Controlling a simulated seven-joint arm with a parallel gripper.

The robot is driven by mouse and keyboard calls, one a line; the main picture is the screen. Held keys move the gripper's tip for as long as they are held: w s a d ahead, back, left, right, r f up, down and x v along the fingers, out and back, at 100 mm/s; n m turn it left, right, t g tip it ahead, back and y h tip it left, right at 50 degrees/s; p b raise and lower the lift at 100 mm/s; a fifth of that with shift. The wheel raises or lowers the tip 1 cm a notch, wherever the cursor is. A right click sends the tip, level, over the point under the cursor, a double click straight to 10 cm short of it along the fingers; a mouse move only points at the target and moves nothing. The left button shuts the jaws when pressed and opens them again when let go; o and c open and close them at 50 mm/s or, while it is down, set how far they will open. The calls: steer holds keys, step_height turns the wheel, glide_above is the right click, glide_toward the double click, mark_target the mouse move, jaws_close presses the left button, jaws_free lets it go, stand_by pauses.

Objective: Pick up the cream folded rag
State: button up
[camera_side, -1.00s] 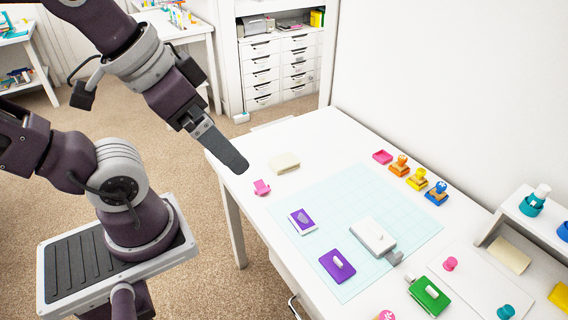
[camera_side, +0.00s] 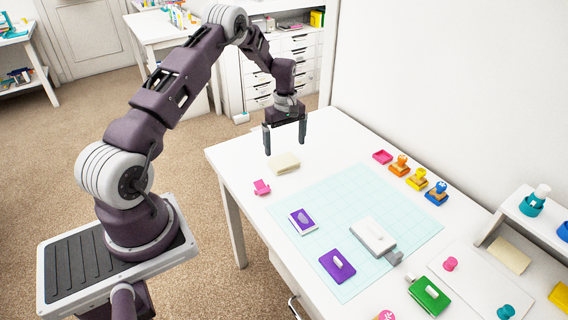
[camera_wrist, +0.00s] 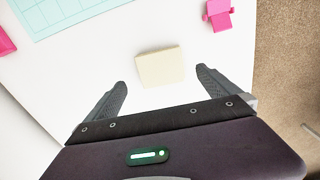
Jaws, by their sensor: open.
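The cream folded rag (camera_side: 284,163) lies flat on the white table near its far left end in the side view. It also shows in the wrist view (camera_wrist: 160,67), just beyond and between my fingertips. My gripper (camera_side: 285,150) points down above the table around the rag's far side, with its fingers spread and nothing between them. In the wrist view my gripper (camera_wrist: 160,78) has both dark fingers apart, one to each side of the rag, and the rag is clear of them.
A pink clip-like item (camera_side: 261,187) stands near the rag, also in the wrist view (camera_wrist: 219,14). A pale blue grid mat (camera_side: 400,228) with purple and white items covers the middle. The table's edge is close.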

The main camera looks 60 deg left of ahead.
mark_target(284, 160)
steer(key=f, duration=0.6)
steer(key=shift+a+f, duration=0.25)
steer(key=c, duration=1.3)
